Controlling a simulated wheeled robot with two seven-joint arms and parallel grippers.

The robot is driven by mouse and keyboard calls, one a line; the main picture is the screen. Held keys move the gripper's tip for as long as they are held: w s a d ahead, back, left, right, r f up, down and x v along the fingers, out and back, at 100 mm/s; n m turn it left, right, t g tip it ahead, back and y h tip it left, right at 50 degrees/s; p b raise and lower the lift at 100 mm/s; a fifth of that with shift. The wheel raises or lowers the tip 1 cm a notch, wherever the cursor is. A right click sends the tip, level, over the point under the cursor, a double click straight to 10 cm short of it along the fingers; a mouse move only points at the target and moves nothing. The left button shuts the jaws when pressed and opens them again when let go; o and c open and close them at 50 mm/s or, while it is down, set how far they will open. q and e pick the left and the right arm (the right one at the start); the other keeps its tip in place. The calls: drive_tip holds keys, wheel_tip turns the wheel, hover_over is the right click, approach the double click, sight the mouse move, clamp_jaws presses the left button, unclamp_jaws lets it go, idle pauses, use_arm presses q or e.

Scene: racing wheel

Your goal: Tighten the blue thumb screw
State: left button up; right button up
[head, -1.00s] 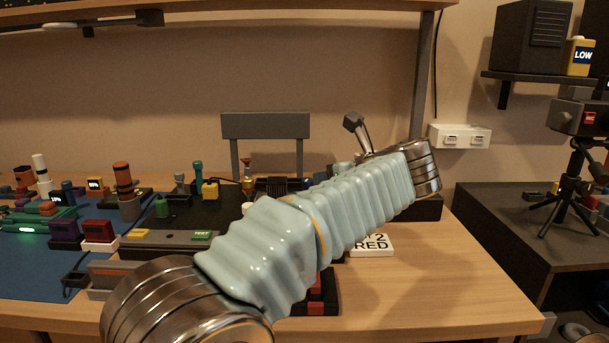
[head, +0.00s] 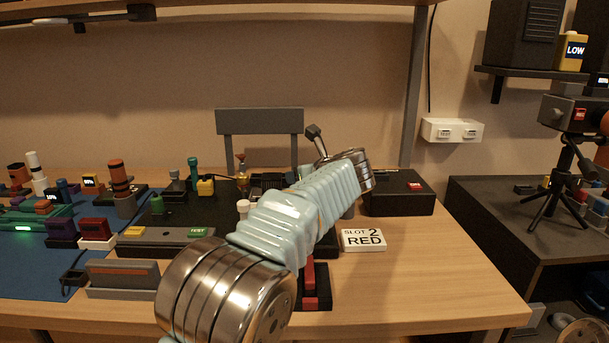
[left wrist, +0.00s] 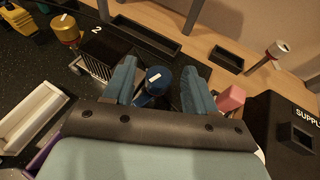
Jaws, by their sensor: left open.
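In the left wrist view a blue thumb screw (left wrist: 157,76) with a white mark across its round top stands on the dark board. My left gripper (left wrist: 159,86) is open, with one blue finger on each side of the screw's head. A gap shows on both sides, so the fingers look apart from it. The lower part of the screw is hidden by the gripper's palm. In the head view my own left arm covers the gripper and the screw. My right gripper is in neither view.
In the left wrist view a black finned block (left wrist: 97,53) marked 2 stands left of the screw. A pink block (left wrist: 231,98) and a black supply box (left wrist: 285,122) stand to the right. A "SLOT 2 RED" card (head: 363,240) lies on the wooden table (head: 440,290), clear at front right.

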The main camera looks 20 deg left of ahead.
use_arm(q)
clamp_jaws()
drive_tip(key=shift+h, duration=0.3)
drive_tip(key=shift+s+a+f+m+t+h+b, duration=0.1)
drive_tip(key=shift+m+t+h+b, duration=0.2)
drive_tip(key=shift+m+h+b, duration=0.15)
drive_tip(key=shift+a+f+m+t+h+b, duration=0.1)
drive_tip(key=shift+m+t+h+b, duration=0.25)
drive_tip(key=shift+m, duration=0.1)
drive_tip(key=shift+a+r+m+t+h, duration=0.2)
drive_tip(key=shift+m+t+h, duration=0.15)
drive_tip(key=shift+m+h, duration=0.5)
drive_tip(key=m+h, duration=0.1)
drive_tip(key=h, duration=0.1)
drive_tip(key=m+t+h+p, duration=0.1)
drive_tip(key=m+h, duration=0.1)
drive_tip(key=shift+s+a+m, duration=0.1)
drive_tip(key=shift+a+m, duration=0.1)
drive_tip(key=shift+m, duration=0.05)
drive_tip(key=m+h, duration=0.3)
drive_tip(key=shift+a+h+p, duration=0.2)
drive_tip(key=shift+h+p, duration=0.05)
drive_tip(key=shift+p, duration=0.05)
drive_tip(key=shift+m+g+h, duration=0.3)
drive_tip(key=shift+m+h, duration=0.4)
